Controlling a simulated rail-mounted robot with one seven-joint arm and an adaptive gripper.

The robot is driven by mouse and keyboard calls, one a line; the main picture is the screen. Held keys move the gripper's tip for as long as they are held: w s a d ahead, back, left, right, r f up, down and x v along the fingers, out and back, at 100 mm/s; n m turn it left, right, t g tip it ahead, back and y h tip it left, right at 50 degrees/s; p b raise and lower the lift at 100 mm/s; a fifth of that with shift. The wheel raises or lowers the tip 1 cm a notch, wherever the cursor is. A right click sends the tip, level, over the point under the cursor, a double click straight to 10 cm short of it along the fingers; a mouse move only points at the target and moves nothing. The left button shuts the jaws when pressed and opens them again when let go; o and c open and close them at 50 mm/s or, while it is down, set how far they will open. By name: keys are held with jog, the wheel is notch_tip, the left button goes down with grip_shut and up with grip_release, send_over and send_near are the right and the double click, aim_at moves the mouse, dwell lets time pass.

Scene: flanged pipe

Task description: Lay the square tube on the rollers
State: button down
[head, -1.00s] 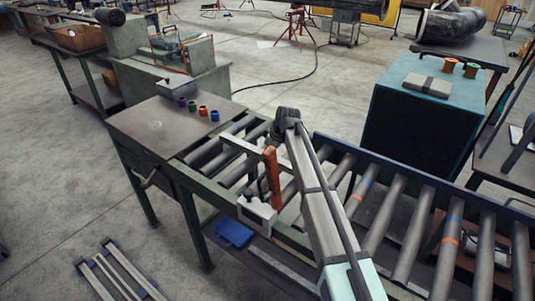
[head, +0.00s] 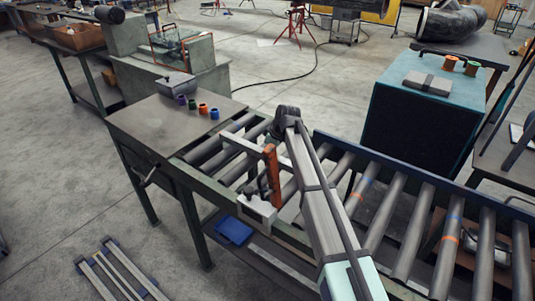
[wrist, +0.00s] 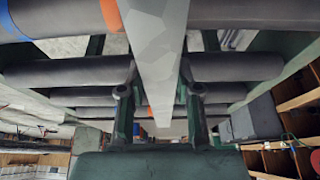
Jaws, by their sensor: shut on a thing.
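The square tube (wrist: 157,50) is a long pale grey bar. In the wrist view it runs lengthwise between the fingers of my gripper (wrist: 159,95), which is shut on it. The tube lies across the line of the dark grey rollers (wrist: 230,67). In the head view the tube (head: 240,144) shows as a light bar above the rollers (head: 375,215) at the left part of the conveyor. My arm hides its right part, and the fingers are hard to make out there. I cannot tell whether the tube touches the rollers.
A table (head: 150,130) with several small coloured cups joins the conveyor's left end. A pale block (head: 257,209) shows at the near rail (head: 290,230). A teal cabinet (head: 415,125) stands behind the conveyor. The rollers to the right are bare.

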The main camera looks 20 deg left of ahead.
jog(key=shift+f, duration=0.5)
jog(key=c, duration=0.7)
grip_release()
jog(key=v, duration=1.2)
jog(key=shift+d, duration=0.1)
